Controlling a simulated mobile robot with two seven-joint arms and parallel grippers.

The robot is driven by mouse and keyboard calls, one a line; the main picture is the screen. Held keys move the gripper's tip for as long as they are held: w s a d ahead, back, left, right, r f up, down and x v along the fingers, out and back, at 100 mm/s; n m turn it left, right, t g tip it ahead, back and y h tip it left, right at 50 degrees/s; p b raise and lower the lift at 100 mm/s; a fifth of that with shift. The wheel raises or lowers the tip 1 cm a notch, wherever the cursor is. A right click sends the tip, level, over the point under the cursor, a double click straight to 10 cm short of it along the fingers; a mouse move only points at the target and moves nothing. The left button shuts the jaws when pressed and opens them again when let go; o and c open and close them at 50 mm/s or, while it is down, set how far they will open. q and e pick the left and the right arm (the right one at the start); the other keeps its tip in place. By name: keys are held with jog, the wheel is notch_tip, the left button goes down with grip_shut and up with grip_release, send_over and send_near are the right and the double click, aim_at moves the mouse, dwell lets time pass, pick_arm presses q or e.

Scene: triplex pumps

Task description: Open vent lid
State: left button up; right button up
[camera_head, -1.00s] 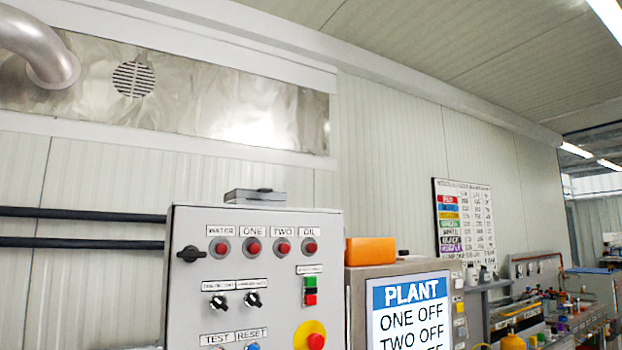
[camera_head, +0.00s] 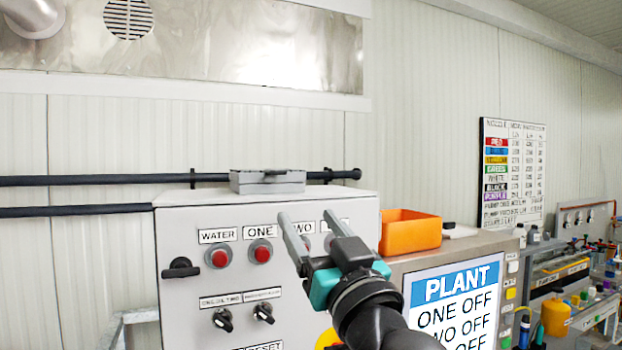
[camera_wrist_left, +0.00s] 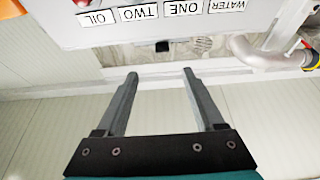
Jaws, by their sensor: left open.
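A small grey box with a lid and a dark handle on top, which looks like the vent lid (camera_head: 267,183), sits on top of the grey control cabinet (camera_head: 180,235) in the head view. My left gripper (camera_head: 306,214) is in front of the cabinet's upper face, to the right of and lower in the picture than the lid. Its two fingers are apart with nothing between them, and they hide part of the TWO and OIL buttons. In the left wrist view the open fingers (camera_wrist_left: 160,73) point toward the wall, and the lid cannot be made out clearly. My right gripper is out of view.
Right of the cabinet stand an orange bin (camera_head: 410,232) and a PLANT screen (camera_head: 455,300). Dark pipes (camera_head: 90,180) run along the wall behind. A metal duct panel (camera_head: 250,45) is higher up. The space above the cabinet is clear.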

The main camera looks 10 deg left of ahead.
aim_at(267, 171)
pick_arm(q)
jog(key=p+x, duration=0.6)
jog(key=x, duration=0.9)
jog(key=shift+s+a+r, duration=0.1)
jog(key=shift+s+r, duration=0.05)
jog(key=shift+s, duration=0.05)
grip_shut()
dwell(0.8)
